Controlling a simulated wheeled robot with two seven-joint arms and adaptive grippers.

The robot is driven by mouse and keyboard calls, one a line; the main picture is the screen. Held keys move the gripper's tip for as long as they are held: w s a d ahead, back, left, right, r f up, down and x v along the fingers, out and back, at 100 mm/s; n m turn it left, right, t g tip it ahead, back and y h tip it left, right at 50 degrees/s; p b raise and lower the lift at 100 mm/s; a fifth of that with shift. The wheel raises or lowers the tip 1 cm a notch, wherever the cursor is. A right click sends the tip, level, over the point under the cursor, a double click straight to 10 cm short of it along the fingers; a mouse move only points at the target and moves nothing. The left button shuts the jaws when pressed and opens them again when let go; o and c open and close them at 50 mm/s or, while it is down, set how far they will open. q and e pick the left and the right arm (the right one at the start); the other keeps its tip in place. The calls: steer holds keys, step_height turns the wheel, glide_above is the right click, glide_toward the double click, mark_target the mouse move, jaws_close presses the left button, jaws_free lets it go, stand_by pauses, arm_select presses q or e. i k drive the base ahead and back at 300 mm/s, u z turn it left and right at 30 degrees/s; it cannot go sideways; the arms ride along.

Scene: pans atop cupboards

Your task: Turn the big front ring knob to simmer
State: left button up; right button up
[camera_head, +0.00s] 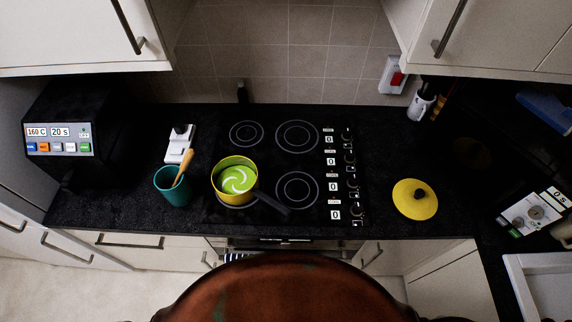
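The black hob (262,162) is set in the dark worktop and has several ring outlines. The big front ring (297,190) is at the front right of the hob and is bare. A column of black knobs runs down the hob's right side, each beside a small white display. The displays that I can read show 0. The front two knobs are the third one down (352,184) and the nearest one (356,210). Their labels are too small to read. Neither of my grippers is in view.
A yellow pot (218,187) of green soup stands on the front left ring, its dark handle pointing right. A teal cup (172,190) with a wooden utensil stands left of it. A yellow lid (414,200) lies right of the knobs. Wall cupboards (490,35) overhang the back.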

mark_target(356, 210)
steer(key=u, duration=1.85)
steer(key=k, duration=1.25)
steer(key=z, duration=0.85)
